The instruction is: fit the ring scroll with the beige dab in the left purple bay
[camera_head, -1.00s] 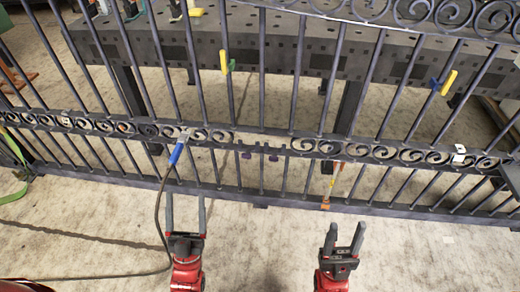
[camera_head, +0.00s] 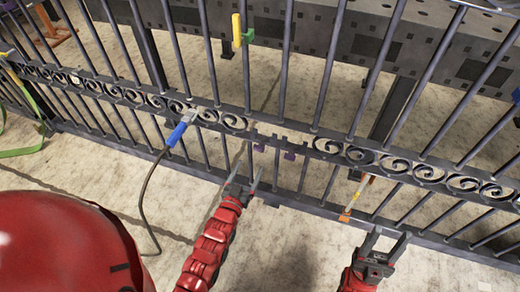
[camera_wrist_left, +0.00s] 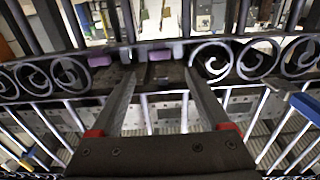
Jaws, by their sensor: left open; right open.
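The dark gate has a scroll band (camera_head: 366,156) with a gap in it. Two small purple marks, a left one (camera_head: 258,147) and a right one (camera_head: 290,155), sit along this gap. The left wrist view also shows purple pieces (camera_wrist_left: 160,55) on the band, ahead of the fingers. My left gripper (camera_head: 251,170) is open and empty, its fingertips close to the gap; whether they touch the gate I cannot tell. My right gripper (camera_head: 391,236) is open and empty, low in front of the gate to the right. I cannot make out a ring scroll with a beige dab.
A blue-handled tool (camera_head: 180,130) with a dark cable hangs at the band left of the gap. An orange-tipped brush (camera_head: 354,199) leans at the gate on the right. A yellow clamp (camera_head: 237,30) is on an upper bar. A green strap (camera_head: 33,138) lies at far left.

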